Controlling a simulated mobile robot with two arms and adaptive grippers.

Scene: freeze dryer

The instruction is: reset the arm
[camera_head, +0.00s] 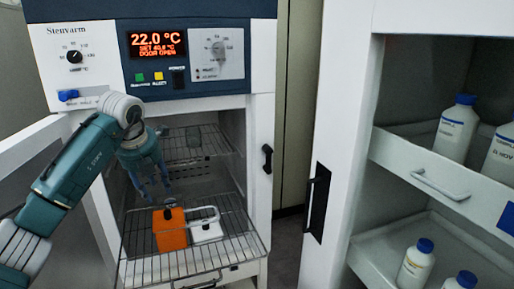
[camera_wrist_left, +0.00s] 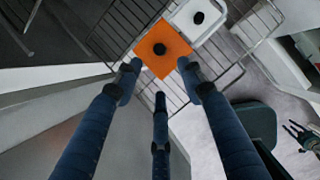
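My left gripper (camera_head: 152,186) reaches in at the open front of the drying cabinet (camera_head: 258,170), above the wire shelf (camera_head: 215,262). Its three fingers are spread and empty, also in the left wrist view (camera_wrist_left: 160,82). Below the fingertips an orange box (camera_head: 170,236) with a dark round knob stands on the shelf; it also shows in the left wrist view (camera_wrist_left: 152,62). The fingers look apart from it. What seems to be my right gripper (camera_wrist_left: 302,136) shows small at the right edge of the left wrist view, its fingers spread. The head view does not show it.
A white container (camera_head: 207,232) with a curved handle stands right of the orange box. The cabinet door (camera_head: 30,150) stands open at the left. Its display reads 22.0 °C and door open. An upper rack (camera_head: 195,150) is above. At the right, a white cupboard holds blue-capped bottles (camera_head: 456,130).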

